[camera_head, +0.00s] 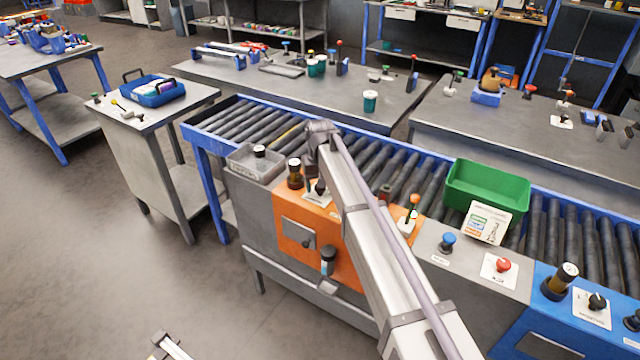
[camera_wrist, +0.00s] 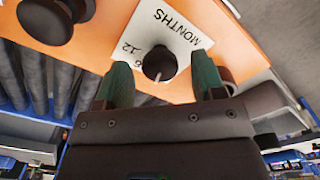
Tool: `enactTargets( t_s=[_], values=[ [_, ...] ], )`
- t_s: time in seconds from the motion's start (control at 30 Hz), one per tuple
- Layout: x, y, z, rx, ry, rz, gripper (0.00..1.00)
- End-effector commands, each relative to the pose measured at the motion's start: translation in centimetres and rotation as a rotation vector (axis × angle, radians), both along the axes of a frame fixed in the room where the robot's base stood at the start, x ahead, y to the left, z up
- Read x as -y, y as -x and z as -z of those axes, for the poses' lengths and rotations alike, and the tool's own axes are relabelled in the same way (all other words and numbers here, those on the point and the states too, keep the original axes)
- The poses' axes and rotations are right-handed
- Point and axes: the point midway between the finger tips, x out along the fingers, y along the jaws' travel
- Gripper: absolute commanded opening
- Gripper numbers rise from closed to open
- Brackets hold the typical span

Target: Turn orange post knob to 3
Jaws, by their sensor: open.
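The orange post (camera_head: 348,262) stands at the front of the roller conveyor. On its top, a black round knob (camera_wrist: 160,62) sits on a white plate (camera_wrist: 138,25) marked MONTHS, with 6 and 12 readable; I cannot see a 3. A pale pointer line on the knob runs toward the bottom of the wrist view. My gripper (camera_wrist: 161,68) is open, its two green fingers on either side of the knob, with visible gaps. Whether they reach down to the knob's height I cannot tell. In the head view my arm end is over the plate (camera_head: 318,198).
A black-capped cylinder (camera_head: 295,175) stands left of the plate, also close in the wrist view (camera_wrist: 52,18). A grey tray (camera_head: 250,170) is farther left. An orange-topped switch (camera_head: 411,210), blue knob (camera_head: 447,242) and red button (camera_head: 503,264) lie to the right. A green bin (camera_head: 485,190) sits on the rollers.

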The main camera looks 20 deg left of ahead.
Motion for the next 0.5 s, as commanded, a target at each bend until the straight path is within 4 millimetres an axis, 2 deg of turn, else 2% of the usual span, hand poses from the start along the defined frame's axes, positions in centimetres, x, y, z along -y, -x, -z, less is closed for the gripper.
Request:
enactTargets(
  t_s=[0.17, 0.27, 0.37, 0.5],
  values=[
    [0.0, 0.0, -0.1, 0.000, 0.000, 0.000, 0.63],
    [0.0, 0.0, -0.8, 0.000, 0.000, 0.000, 0.63],
    [0.0, 0.0, -2.5, 0.000, 0.000, 0.000, 0.63],
    [0.0, 0.0, -5.9, 0.000, 0.000, 0.000, 0.63]
  ],
)
